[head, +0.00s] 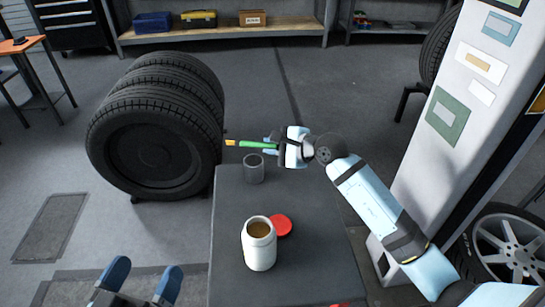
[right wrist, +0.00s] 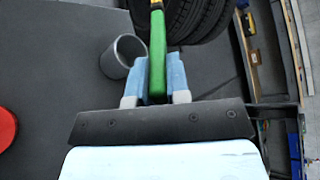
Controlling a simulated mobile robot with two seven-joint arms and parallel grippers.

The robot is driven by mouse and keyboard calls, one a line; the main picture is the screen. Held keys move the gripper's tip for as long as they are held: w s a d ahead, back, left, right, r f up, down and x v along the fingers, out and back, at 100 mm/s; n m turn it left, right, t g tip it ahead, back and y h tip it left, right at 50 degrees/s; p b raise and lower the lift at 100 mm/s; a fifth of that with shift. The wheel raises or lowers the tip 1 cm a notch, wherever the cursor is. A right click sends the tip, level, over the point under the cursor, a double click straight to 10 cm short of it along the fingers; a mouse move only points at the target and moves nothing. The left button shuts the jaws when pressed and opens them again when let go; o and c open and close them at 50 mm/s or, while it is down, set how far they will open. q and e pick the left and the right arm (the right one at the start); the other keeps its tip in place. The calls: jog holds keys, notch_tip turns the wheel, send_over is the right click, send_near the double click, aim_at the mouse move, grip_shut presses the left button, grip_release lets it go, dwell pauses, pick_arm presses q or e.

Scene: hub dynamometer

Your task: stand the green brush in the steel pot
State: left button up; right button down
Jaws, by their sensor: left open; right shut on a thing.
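The green brush (head: 257,145) is held level above the far end of the dark table, its yellowish tip pointing left in the head view. My right gripper (head: 270,146) is shut on its green handle, which also shows between the fingers in the right wrist view (right wrist: 158,55). The steel pot (head: 253,169) stands upright on the table, just below and nearer than the brush in the head view. In the right wrist view the pot (right wrist: 122,57) is left of the fingers, its open mouth showing. My left gripper (head: 140,283) is open and empty at the bottom left.
A white jar (head: 259,244) with brown contents stands on the table (head: 228,220), with a red lid (head: 281,225) beside it. Stacked tyres (head: 150,130) are left of the table. A white cabinet (head: 440,130) stands at the right. A shelf with boxes is at the back.

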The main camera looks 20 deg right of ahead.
pick_arm(q)
jog(key=shift+f+g+b, duration=0.3)
jog(key=shift+f+g, duration=0.1)
jog(key=shift+f, duration=0.45)
pick_arm(e)
jog(key=shift+f, duration=1.5)
jog(key=shift+f, duration=0.35)
jog(key=c, duration=1.1)
grip_release()
pick_arm(q)
jog(key=shift+d+f, duration=0.1)
jog(key=shift+f, duration=0.15)
pick_arm(e)
jog(key=shift+r, duration=0.1)
